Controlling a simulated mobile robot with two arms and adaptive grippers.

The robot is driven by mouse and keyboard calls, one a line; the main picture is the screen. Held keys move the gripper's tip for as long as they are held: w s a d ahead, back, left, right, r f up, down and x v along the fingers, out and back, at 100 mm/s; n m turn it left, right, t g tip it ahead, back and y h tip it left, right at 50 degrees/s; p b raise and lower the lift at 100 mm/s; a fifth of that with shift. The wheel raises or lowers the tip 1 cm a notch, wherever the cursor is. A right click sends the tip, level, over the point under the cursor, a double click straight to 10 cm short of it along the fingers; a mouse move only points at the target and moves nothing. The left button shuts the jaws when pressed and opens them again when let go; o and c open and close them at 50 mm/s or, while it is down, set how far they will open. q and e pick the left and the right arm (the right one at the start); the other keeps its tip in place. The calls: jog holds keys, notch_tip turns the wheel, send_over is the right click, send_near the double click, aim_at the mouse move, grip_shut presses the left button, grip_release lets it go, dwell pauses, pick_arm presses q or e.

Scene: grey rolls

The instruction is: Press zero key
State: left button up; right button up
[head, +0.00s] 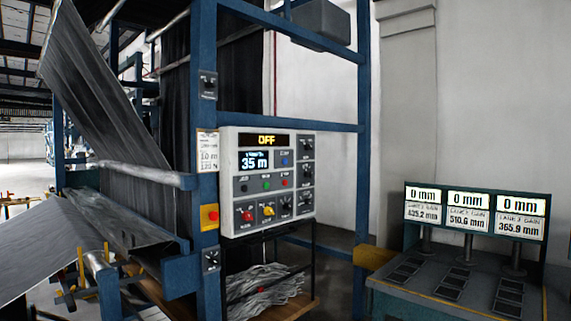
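A white control panel (228,202) is mounted on the blue machine frame, near the middle of the head view. Its upper display (265,140) reads OFF, and a smaller display (254,160) reads 35 m. Red, green, blue and yellow buttons and black knobs are on it, including a large red button (247,216) and a yellow one (268,211). At the right, a dark console (395,287) has three displays reading 0 mm and dark key pads or slots on its top. I cannot make out which key is the zero key. Neither gripper is in view.
Dark grey fabric (98,95) runs down through the blue frame (206,75) at the left. A red button on a yellow box (209,217) sits on the post. Loose pale strands (262,284) lie on a shelf below the panel. Grey floor shows between the frame and console.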

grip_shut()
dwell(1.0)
